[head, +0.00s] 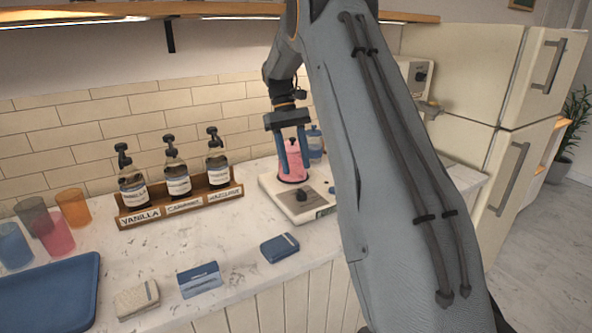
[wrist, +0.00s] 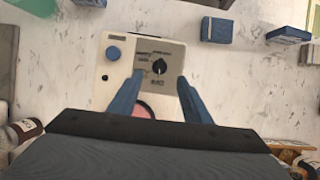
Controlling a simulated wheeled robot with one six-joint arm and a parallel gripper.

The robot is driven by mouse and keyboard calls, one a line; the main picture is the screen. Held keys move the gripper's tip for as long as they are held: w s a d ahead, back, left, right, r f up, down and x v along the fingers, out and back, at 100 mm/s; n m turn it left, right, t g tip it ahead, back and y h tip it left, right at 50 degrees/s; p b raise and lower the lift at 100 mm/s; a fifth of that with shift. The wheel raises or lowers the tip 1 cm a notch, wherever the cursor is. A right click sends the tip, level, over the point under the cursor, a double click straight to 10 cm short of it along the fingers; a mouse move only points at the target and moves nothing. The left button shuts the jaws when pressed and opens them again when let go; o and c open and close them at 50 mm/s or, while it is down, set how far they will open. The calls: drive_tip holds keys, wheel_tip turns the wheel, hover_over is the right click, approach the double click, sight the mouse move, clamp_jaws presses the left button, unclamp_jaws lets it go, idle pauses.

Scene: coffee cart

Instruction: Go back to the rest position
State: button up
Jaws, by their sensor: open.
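My gripper (head: 292,155) is open, with two blue fingers pointing down over the counter appliance. In the head view the fingers overlap a pink cup-like container (head: 291,171) on that appliance; I cannot tell whether they touch it. In the wrist view my gripper (wrist: 153,98) shows its fingers apart, with part of the pink container (wrist: 150,107) visible between them, near the gripper body. The white appliance (head: 310,207) has a dark knob, and its panel (wrist: 165,60) also shows in the wrist view. My arm crosses the head view and hides the counter behind it.
A wooden rack (head: 177,203) with three syrup bottles stands left of the appliance. Several coloured cups (head: 55,235) and a blue tray (head: 50,293) are at the far left. Small packs (head: 280,247) lie along the front edge. A blue-topped jar (head: 315,145) stands behind the fingers. A fridge (head: 500,120) is at right.

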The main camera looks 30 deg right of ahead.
idle(0.4)
drive_tip(key=s+a+f+t, duration=0.2)
drive_tip(key=s+a+f, duration=0.2)
drive_tip(key=s+a, duration=0.4)
drive_tip(key=s+a+f+t, duration=0.3)
drive_tip(key=s+a, duration=0.6)
drive_tip(key=s, duration=0.9)
drive_tip(key=shift+s+a+f+m+t, duration=0.25)
drive_tip(key=shift+f+m+t, duration=0.05)
drive_tip(key=shift+f, duration=0.5)
